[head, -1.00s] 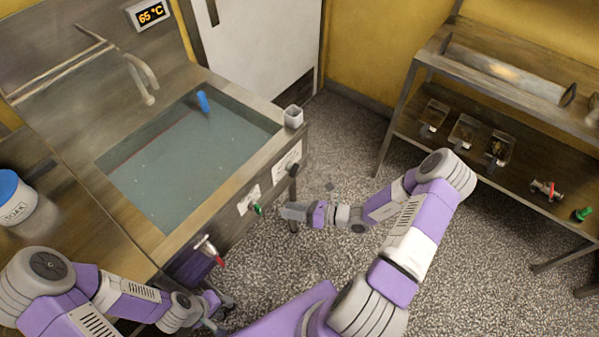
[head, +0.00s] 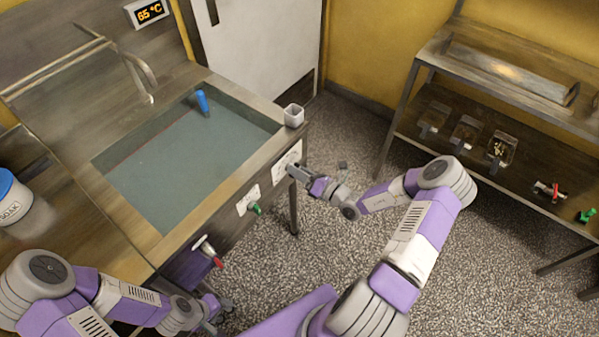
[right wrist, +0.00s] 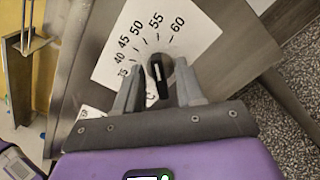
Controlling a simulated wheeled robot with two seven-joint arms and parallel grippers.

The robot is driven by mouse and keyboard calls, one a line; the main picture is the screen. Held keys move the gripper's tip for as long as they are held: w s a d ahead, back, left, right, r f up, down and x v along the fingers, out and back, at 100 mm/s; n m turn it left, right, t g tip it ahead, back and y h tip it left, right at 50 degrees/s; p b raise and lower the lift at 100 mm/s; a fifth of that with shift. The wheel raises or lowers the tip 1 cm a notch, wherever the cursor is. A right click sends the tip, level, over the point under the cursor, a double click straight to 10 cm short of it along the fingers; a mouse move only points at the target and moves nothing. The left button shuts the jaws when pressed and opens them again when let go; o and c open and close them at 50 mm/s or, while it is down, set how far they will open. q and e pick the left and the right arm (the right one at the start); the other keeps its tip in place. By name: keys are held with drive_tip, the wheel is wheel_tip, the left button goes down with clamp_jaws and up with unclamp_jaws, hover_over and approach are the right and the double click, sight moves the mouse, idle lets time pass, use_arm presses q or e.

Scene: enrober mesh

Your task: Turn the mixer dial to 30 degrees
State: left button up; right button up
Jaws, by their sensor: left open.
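The dial (right wrist: 160,68) is a black knob with a white mark, on a white scale plate (right wrist: 135,35) whose readable numbers run from about 35 to 60. The mark points toward the bottom of the right wrist view; I cannot read its exact value. My right gripper (right wrist: 159,80) has a finger on each side of the knob, with small gaps showing, so it looks open around it. In the head view my right gripper (head: 293,171) is at the tank's front panel and covers the dial. My left gripper (head: 218,318) is open and empty, low at the left, below the red-handled tap (head: 210,252).
The water tank (head: 185,160) holds a blue object (head: 202,102); a small white cup (head: 293,115) stands at its corner. A green-handled valve (head: 255,208) is left of the dial. A display (head: 148,13) reads 65 °C. A shelf rack (head: 500,120) stands at the right; floor lies between.

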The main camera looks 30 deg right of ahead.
clamp_jaws()
drive_tip(key=shift+r, duration=0.1)
idle(0.3)
drive_tip(key=shift+a+n+p, duration=0.2)
drive_tip(key=shift+n+p, duration=2.25)
drive_tip(key=shift+n, duration=3.5)
drive_tip(key=shift+a+n+p, duration=0.2)
drive_tip(key=shift+n+p, duration=2.25)
drive_tip(key=shift+n, duration=3.5)
